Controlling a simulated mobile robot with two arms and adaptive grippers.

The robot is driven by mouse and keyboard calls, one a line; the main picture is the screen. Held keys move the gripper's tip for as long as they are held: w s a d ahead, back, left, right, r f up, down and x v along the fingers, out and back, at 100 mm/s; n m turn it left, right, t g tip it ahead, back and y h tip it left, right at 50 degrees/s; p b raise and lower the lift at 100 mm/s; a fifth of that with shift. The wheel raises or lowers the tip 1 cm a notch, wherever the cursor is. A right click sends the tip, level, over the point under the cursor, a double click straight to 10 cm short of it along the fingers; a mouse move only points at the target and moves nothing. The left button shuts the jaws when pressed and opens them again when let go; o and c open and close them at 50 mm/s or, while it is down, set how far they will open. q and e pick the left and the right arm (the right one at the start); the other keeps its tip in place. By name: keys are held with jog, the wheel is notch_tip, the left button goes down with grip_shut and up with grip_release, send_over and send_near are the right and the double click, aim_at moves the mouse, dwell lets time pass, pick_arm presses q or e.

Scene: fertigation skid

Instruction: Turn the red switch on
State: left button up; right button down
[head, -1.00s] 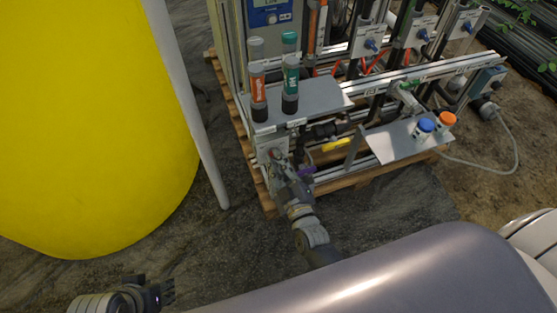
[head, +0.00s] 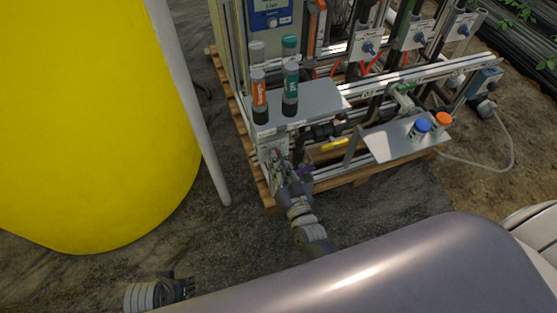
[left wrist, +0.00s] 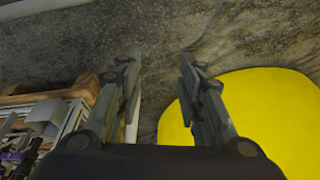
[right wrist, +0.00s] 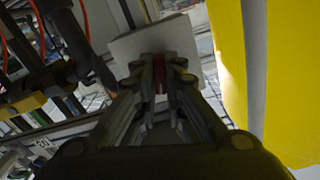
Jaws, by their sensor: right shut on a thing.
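The red switch (right wrist: 160,88) shows as a thin red strip between my right fingers in the right wrist view, in front of a pale plate (right wrist: 153,40). My right gripper (right wrist: 161,80) is shut on it. In the head view my right gripper (head: 277,162) is at the small box (head: 270,150) on the skid's near left end, below the shelf, and hides most of the switch. Which way the switch is turned cannot be seen. My left gripper (head: 188,288) is at the lower left of the head view, away from the skid. In the left wrist view its fingers (left wrist: 158,70) are apart and empty.
A yellow tank (head: 90,120) and a grey post (head: 185,100) stand left of the skid. Orange and teal-labelled bottles stand on the shelf (head: 315,98). A blue cap (head: 423,125) and an orange cap (head: 442,119) are on the right shelf.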

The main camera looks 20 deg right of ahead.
pick_arm(q)
jog(key=shift+s+f, duration=0.1)
jog(key=shift+f, duration=0.35)
pick_arm(e)
jog(key=shift+m, duration=2.9)
jog(key=c, duration=1.7)
grip_release()
jog(key=s, duration=1.2)
jog(key=shift+d, duration=0.15)
